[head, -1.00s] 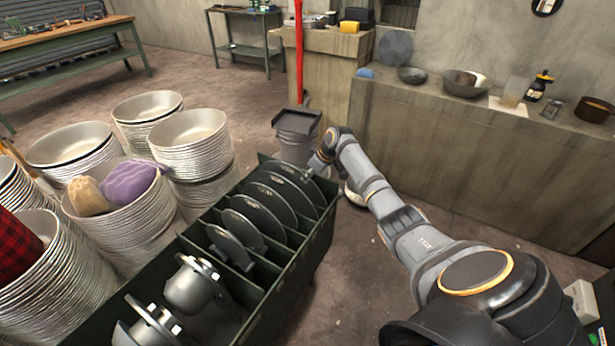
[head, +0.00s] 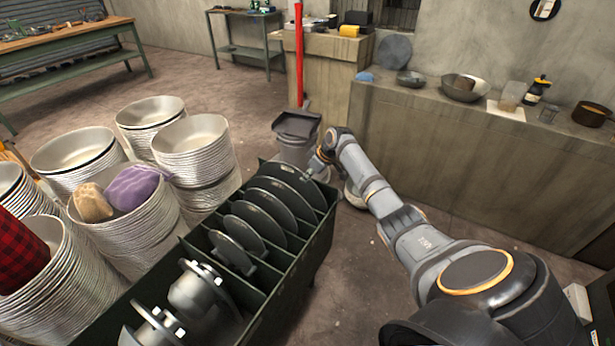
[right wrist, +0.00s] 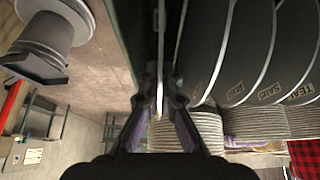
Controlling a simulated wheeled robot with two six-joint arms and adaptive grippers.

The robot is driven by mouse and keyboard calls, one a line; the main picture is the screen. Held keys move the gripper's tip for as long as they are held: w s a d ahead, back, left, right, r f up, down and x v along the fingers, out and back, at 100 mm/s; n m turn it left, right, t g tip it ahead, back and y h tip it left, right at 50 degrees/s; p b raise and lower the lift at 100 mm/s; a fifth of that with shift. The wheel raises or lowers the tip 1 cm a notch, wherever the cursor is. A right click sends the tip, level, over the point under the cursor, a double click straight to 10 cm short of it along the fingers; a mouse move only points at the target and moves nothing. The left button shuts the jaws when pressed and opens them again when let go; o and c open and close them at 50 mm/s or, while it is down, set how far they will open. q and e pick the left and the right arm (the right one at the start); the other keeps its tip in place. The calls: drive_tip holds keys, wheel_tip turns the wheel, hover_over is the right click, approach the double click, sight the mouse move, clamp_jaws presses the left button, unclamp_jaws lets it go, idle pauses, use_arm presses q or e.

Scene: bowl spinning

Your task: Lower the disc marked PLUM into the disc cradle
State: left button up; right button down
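The dark green disc cradle (head: 321,226) is a long slotted trough at centre, holding several dark discs on edge. My right gripper (head: 316,163) is at the upper right rim of the farthest disc (head: 291,180). The right wrist view shows the fingers (right wrist: 160,108) closed on a thin edge-on disc (right wrist: 160,62). Beside it stand several discs with small labels; one label looks like SAND (right wrist: 269,90) and one like TEAL (right wrist: 301,92). I cannot read PLUM anywhere. The held disc's lower edge is hidden, so I cannot tell whether it is seated. My left gripper is out of view.
Stacks of pale metal bowls (head: 193,150) stand left of the cradle; one holds purple and tan cloths (head: 132,188). Metal spindle parts (head: 194,290) lie in the near end. A bin (head: 296,130) stands behind. A counter (head: 450,150) runs along the right.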

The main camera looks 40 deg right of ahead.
drive_tip(key=shift+r, duration=0.3)
wheel_tip(320, 180, up, 5)
drive_tip(key=p, duration=0.5)
idle(0.4)
drive_tip(key=shift+r, duration=0.1)
